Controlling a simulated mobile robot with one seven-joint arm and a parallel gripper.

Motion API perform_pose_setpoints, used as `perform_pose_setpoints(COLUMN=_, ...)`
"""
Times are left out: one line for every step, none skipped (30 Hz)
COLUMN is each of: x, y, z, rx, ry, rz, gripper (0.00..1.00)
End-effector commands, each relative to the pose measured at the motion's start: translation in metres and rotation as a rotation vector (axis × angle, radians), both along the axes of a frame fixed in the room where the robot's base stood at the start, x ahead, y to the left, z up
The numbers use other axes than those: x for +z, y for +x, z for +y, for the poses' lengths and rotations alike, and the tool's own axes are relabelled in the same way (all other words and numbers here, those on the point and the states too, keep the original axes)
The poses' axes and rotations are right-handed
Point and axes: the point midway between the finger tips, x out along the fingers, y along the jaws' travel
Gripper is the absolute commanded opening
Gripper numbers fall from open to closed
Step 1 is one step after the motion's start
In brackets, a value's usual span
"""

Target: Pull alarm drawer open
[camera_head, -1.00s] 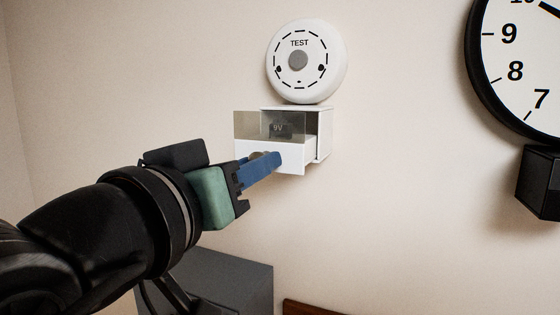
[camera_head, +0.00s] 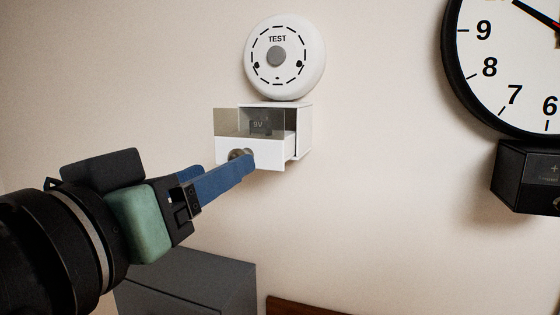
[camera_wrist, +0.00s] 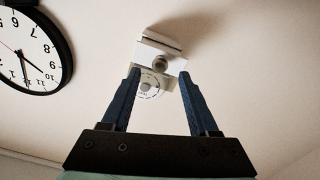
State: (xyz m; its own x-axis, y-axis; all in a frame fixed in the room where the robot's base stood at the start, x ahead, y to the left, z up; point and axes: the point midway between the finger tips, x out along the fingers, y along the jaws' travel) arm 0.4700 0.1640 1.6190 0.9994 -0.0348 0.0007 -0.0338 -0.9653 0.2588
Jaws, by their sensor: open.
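The white alarm drawer (camera_head: 270,154) sticks out from its white housing (camera_head: 305,133) on the wall, below the round white alarm marked TEST (camera_head: 298,74). It has a clear panel above its front, a round knob (camera_head: 236,155), and a dark block marked 9V (camera_head: 262,127) inside. My gripper (camera_head: 222,178) is open, with blue fingers in front of the drawer. In the head view one finger overlaps the knob's lower edge. In the wrist view the knob (camera_wrist: 160,62) shows beyond the fingertips of my gripper (camera_wrist: 160,72), in line with the gap between them, with nothing held.
A large black-rimmed clock (camera_head: 452,75) hangs at the right, with a black box (camera_head: 520,180) below it. A grey box-shaped surface (camera_head: 200,278) stands below my gripper. A brown wooden edge (camera_head: 310,307) shows at the bottom. The wall between alarm and clock is bare.

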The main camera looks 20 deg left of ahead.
Motion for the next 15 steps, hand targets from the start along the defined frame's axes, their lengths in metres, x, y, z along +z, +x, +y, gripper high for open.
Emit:
perform_pose_setpoints(x=0.001, y=-0.013, z=0.001, rx=0.006, ry=0.002, rz=-0.002, gripper=0.61)
perform_pose_setpoints(x=0.002, y=-0.020, z=0.002, rx=0.006, ry=0.001, rz=-0.002, gripper=0.61)
perform_pose_setpoints(x=0.002, y=-0.029, z=0.002, rx=0.005, ry=0.001, rz=-0.002, gripper=0.61)
perform_pose_setpoints(x=0.002, y=-0.036, z=0.002, rx=0.006, ry=0.001, rz=-0.002, gripper=0.61)
perform_pose_setpoints(x=0.002, y=-0.042, z=0.002, rx=0.005, ry=0.002, rz=-0.001, gripper=0.61)
perform_pose_setpoints(x=0.002, y=-0.050, z=0.003, rx=0.005, ry=0.000, rz=-0.002, gripper=0.61)
perform_pose_setpoints(x=0.002, y=-0.056, z=0.003, rx=0.005, ry=0.000, rz=-0.001, gripper=0.61)
perform_pose_setpoints(x=0.002, y=-0.061, z=0.003, rx=0.004, ry=0.000, rz=-0.001, gripper=0.61)
perform_pose_setpoints(x=0.000, y=-0.067, z=0.003, rx=0.005, ry=0.002, rz=-0.001, gripper=0.61)
perform_pose_setpoints(x=-0.001, y=-0.072, z=0.003, rx=0.006, ry=0.003, rz=-0.002, gripper=0.61)
perform_pose_setpoints(x=-0.001, y=-0.075, z=0.003, rx=0.004, ry=0.003, rz=-0.002, gripper=0.61)
perform_pose_setpoints(x=-0.001, y=-0.079, z=0.003, rx=0.003, ry=0.002, rz=-0.001, gripper=0.61)
perform_pose_setpoints(x=-0.001, y=-0.082, z=0.004, rx=0.003, ry=0.001, rz=0.000, gripper=0.61)
perform_pose_setpoints(x=-0.001, y=-0.084, z=0.003, rx=0.002, ry=0.001, rz=0.000, gripper=0.61)
perform_pose_setpoints(x=-0.001, y=-0.086, z=0.003, rx=0.002, ry=0.002, rz=-0.001, gripper=0.61)
